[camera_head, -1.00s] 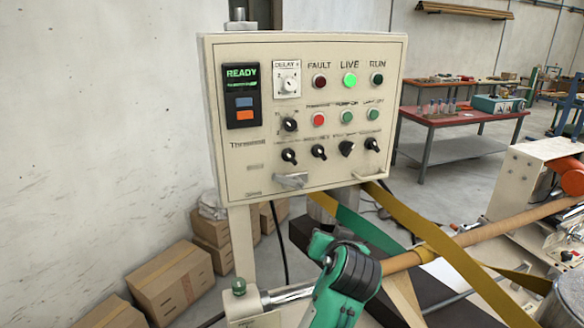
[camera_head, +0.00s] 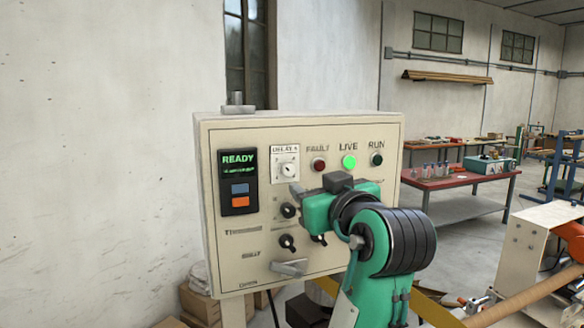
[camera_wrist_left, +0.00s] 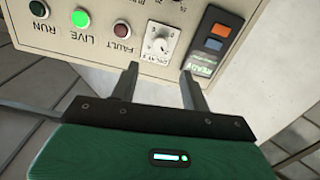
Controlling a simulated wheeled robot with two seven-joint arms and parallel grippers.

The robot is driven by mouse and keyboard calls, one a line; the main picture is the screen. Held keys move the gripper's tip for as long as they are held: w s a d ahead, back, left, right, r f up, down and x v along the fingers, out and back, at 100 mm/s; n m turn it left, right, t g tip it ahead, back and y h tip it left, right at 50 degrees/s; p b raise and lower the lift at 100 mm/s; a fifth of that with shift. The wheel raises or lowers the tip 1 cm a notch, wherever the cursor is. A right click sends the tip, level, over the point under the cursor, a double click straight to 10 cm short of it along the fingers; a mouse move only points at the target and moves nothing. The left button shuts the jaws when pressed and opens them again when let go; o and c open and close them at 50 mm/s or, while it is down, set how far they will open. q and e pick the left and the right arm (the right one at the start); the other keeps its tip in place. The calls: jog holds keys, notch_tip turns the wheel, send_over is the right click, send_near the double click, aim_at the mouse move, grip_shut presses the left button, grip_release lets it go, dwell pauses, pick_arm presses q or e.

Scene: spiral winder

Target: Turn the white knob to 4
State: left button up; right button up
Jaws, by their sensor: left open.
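The white knob (camera_head: 288,170) sits on the white DELAY dial plate, in the upper left-middle of the cream control panel (camera_head: 228,268). In the left wrist view the knob (camera_wrist_left: 160,45) appears upside down, and its exact setting is too small to read surely. My left gripper (camera_head: 296,193) is in front of the panel, just below and right of the dial in the head view. In the left wrist view its two fingers (camera_wrist_left: 159,72) are apart and empty, with the knob beyond and between their tips. My right gripper is not in view.
A READY display (camera_head: 239,181) with blue and orange buttons is left of the dial. FAULT (camera_head: 319,164), LIVE (camera_head: 349,161) and RUN (camera_head: 376,159) lamps are to its right; LIVE glows green. My left arm hides several lower switches. A handle (camera_head: 288,267) juts out below.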

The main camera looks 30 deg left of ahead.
aim_at(290, 172)
pick_arm(q)
jog(key=p+x, duration=0.4)
jog(key=x, duration=0.5)
jog(key=shift+w+a+r+p, duration=0.1)
jog(key=shift+w+a+p, duration=0.1)
jog(key=shift+a+p, duration=0.15)
jog(key=shift+w+a+p, duration=0.3)
jog(key=shift+w+a, duration=0.2)
jog(key=shift+w, duration=0.05)
jog(key=c, duration=1)
